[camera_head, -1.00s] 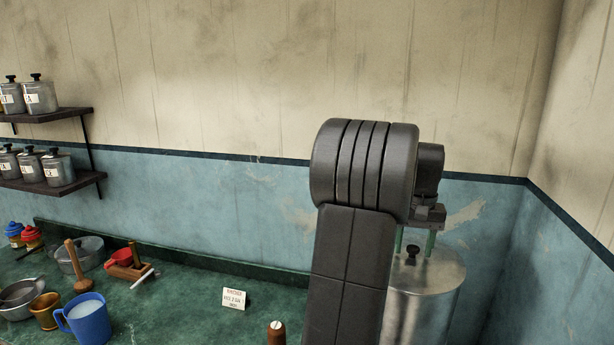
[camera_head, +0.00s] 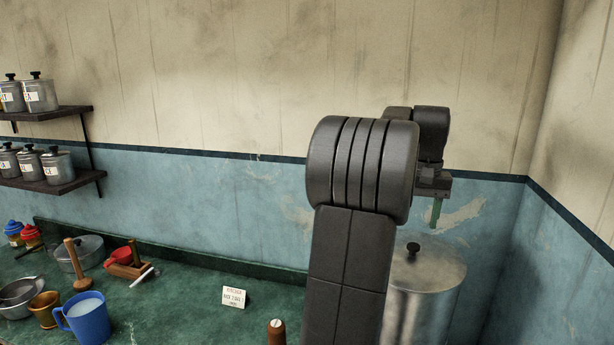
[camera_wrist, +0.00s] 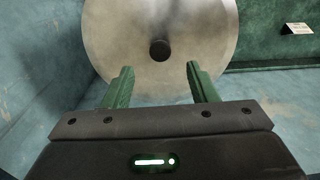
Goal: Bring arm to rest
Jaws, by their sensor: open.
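My gripper (camera_wrist: 160,85) is open, with its two green fingers apart and nothing between them in the wrist view. In the head view one green finger of my gripper (camera_head: 436,213) shows, partly hidden by my dark arm. Below it stands a tall metal canister (camera_head: 440,272) with a round lid and a dark knob (camera_head: 413,249). The gripper is above the canister and apart from it. In the wrist view the canister's lid (camera_wrist: 200,40) and knob (camera_wrist: 160,50) lie beyond the fingertips.
A green counter (camera_head: 190,300) holds a blue mug (camera_head: 88,318), a brass cup (camera_head: 45,308), a metal pot (camera_head: 88,250), a wooden pestle (camera_head: 78,265) and a small card (camera_head: 235,297). Shelves (camera_head: 50,182) with tins hang at left. Walls close the back and right.

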